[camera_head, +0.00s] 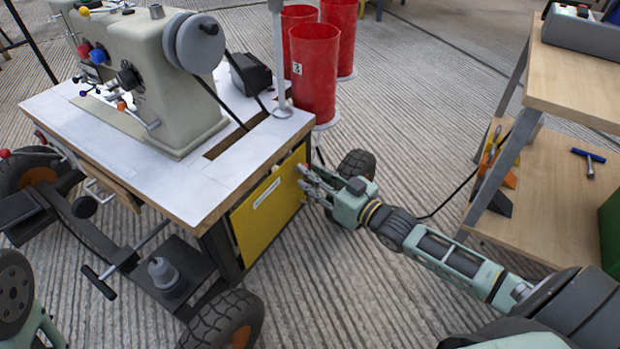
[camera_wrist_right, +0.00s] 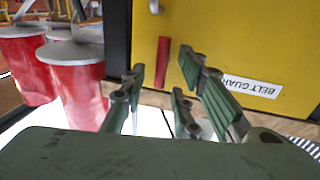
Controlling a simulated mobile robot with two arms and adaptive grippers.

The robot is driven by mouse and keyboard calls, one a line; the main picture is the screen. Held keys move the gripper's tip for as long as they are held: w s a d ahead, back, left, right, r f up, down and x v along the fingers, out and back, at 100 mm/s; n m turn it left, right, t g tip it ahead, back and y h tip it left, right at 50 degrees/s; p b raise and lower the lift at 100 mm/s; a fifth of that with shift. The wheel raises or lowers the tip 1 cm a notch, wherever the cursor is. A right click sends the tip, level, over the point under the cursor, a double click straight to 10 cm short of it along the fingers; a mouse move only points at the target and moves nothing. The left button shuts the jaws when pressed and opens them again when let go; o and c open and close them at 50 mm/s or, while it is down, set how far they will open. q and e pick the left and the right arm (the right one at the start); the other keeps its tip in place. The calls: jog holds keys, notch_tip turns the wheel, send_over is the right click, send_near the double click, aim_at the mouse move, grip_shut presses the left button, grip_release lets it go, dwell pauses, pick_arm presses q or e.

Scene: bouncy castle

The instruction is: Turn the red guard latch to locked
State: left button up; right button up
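The red guard latch (camera_wrist_right: 162,62) is a short bar on the yellow belt-guard panel (camera_wrist_right: 225,40), upright in the right wrist view near the panel's left edge. I see no clear contact. In the head view my right gripper (camera_head: 304,180) is at the right end of the yellow panel (camera_head: 268,215), under the sewing table. My left gripper is not in view.
The sewing machine (camera_head: 165,75) stands on the white tabletop (camera_head: 205,180), whose edge overhangs the panel. Red bins (camera_head: 314,75) stand behind the gripper. A wheel (camera_head: 357,165) is close behind it.

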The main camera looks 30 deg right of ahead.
jog(key=shift+w+a, duration=0.2)
jog(key=shift+w, duration=0.35)
grip_shut()
